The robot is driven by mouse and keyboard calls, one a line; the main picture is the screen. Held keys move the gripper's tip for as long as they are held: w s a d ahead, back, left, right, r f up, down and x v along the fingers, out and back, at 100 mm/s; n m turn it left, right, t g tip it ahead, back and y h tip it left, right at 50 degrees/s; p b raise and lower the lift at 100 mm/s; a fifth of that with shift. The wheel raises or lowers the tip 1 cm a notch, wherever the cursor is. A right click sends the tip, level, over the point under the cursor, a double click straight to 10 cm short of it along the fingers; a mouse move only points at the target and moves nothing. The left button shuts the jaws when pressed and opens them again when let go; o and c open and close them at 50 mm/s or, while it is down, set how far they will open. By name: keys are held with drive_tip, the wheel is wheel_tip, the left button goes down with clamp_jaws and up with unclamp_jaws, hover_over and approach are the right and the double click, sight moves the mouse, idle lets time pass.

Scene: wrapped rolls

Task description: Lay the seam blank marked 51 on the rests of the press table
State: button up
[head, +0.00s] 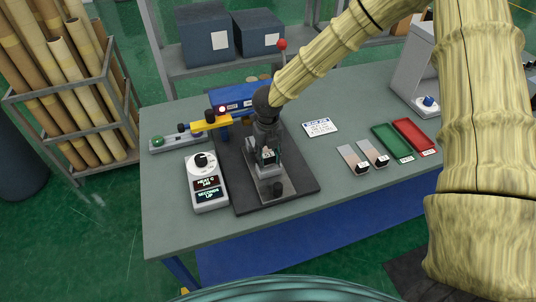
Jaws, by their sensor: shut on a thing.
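My gripper (268,143) points down over the press and is shut on a small piece with a pale tag (268,154), which I take to be a seam blank. Its number is too small to read, and the fingers hide most of it. Below it is the silver press table (272,188) on a dark base plate (303,185). The rests are hidden by my gripper, and I cannot tell whether the held piece touches them. Two more blanks (352,160) (373,154) with dark, tagged ends lie side by side on the bench to the right.
A yellow press arm (208,124) and blue housing (230,96) stand close behind and left of my gripper. A red-knobbed lever (282,45) rises behind. A dial box (206,183) stands left. A green tray (392,141) and red tray (414,135) lie right. The bench's front right is clear.

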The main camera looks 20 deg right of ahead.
drive_tip(key=shift+f, duration=0.5)
drive_tip(key=o, duration=1.1)
wheel_tip(320, 180, up, 12)
